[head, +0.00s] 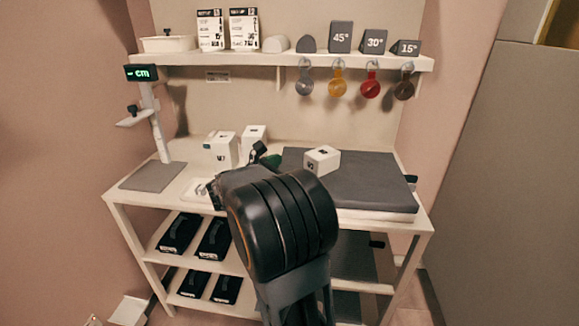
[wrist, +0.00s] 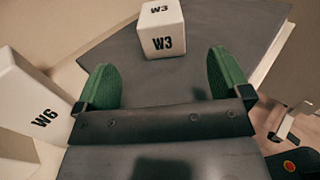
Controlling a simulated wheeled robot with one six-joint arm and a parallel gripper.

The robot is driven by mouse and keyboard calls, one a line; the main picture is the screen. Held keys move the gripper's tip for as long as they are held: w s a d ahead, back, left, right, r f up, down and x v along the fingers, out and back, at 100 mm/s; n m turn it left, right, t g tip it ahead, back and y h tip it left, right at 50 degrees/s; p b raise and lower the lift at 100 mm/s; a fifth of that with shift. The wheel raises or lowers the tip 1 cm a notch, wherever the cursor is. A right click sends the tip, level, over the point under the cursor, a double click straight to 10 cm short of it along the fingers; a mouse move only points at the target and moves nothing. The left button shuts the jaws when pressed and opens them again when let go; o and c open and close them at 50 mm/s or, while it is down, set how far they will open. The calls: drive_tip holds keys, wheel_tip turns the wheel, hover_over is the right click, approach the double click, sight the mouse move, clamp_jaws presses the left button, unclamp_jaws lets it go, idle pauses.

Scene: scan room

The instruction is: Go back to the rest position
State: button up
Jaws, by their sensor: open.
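My gripper (wrist: 160,75) is open, with its two green fingers spread apart and nothing between them. In the head view my own arm hides most of it; a bit of green finger (head: 272,160) shows near the table. The white block W3 (wrist: 162,43) sits on the dark grey pad (wrist: 215,30) just beyond the fingers, apart from them. It also shows in the head view (head: 322,160) on the pad (head: 370,185). The white block W6 (wrist: 30,105) stands to the left of my gripper in the wrist view.
Two white blocks stand left of the pad, one in front (head: 221,150) and one behind (head: 254,137). A height gauge (head: 158,130) stands at the table's left. Above, a shelf (head: 280,59) holds wedges and cards, with several coloured discs hanging below. Black packs (head: 180,233) lie on lower shelves.

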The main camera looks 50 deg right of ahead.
idle(0.5)
drive_tip(key=shift+s+a+r+p, duration=0.15)
drive_tip(key=shift+r+p, duration=0.15)
drive_tip(key=shift+p, duration=0.15)
drive_tip(key=s+a+r+m+t+y+p, duration=0.2)
drive_tip(key=a+r+m+y+p, duration=0.2)
drive_tip(key=a, duration=0.5)
drive_tip(key=s+a+r+m+t+y+p, duration=0.2)
drive_tip(key=a+m+y+p, duration=0.4)
drive_tip(key=a+p, duration=0.4)
drive_tip(key=s+a+r+m+t+y+p, duration=0.2)
drive_tip(key=s+a+r+m+y+p, duration=0.2)
drive_tip(key=a+p, duration=0.5)
wheel_tip(320, 180, up, 2)
drive_tip(key=m+y, duration=0.1)
drive_tip(key=y, duration=0.2)
drive_tip(key=shift+s+a+r+m+y, duration=0.2)
drive_tip(key=shift+m+y, duration=0.1)
drive_tip(key=shift+m, duration=0.1)
